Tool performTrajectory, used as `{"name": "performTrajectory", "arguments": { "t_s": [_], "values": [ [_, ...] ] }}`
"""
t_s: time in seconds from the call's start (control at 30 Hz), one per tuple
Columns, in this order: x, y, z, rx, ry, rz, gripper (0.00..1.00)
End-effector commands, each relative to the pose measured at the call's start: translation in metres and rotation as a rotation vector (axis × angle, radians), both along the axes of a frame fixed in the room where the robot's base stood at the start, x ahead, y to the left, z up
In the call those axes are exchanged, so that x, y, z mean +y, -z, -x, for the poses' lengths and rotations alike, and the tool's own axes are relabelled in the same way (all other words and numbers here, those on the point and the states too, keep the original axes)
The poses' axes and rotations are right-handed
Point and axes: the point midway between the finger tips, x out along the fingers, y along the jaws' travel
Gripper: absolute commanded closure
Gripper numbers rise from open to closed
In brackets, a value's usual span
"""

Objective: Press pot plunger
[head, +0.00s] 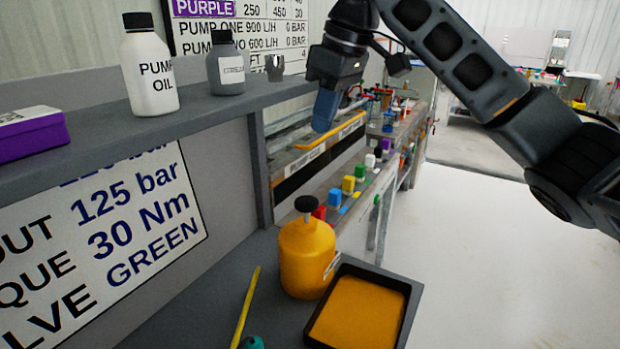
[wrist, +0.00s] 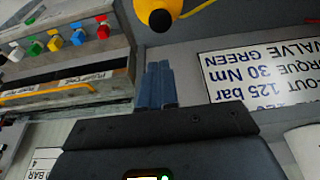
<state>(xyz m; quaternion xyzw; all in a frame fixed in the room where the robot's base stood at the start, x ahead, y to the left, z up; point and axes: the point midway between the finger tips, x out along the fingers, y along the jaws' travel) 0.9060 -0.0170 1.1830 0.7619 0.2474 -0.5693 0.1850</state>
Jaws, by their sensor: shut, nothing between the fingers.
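The yellow pot (head: 303,260) stands upright on the grey bench, with its black plunger knob (head: 306,204) raised on top. In the wrist view the pot (wrist: 172,5) is cut off at the top edge, with the dark knob (wrist: 160,20) on it. My gripper (head: 322,122) points down with its blue fingers together and empty. It is above the pot's level and apart from the knob. In the wrist view the shut fingers (wrist: 157,68) point toward the knob, with a gap between.
A black-rimmed tray (head: 412,300) with an orange-yellow inside sits right of the pot. A yellow rod (head: 245,305) lies to its left. A white oil bottle (head: 150,75) and a grey bottle (head: 226,65) stand on the shelf. Coloured blocks (head: 348,185) line the bench behind.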

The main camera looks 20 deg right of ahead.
Motion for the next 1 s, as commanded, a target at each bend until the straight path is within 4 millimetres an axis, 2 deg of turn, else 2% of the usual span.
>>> {"name": "performTrajectory", "arguments": {
  "t_s": [0.17,0.73,1.0],
  "values": [
    [0.002,0.012,-0.003,0.002,0.001,0.0,1.0],
    [0.016,0.112,-0.023,0.002,0.002,-0.001,1.0],
    [0.016,0.134,-0.023,0.0,0.001,0.0,1.0]
  ]
}}
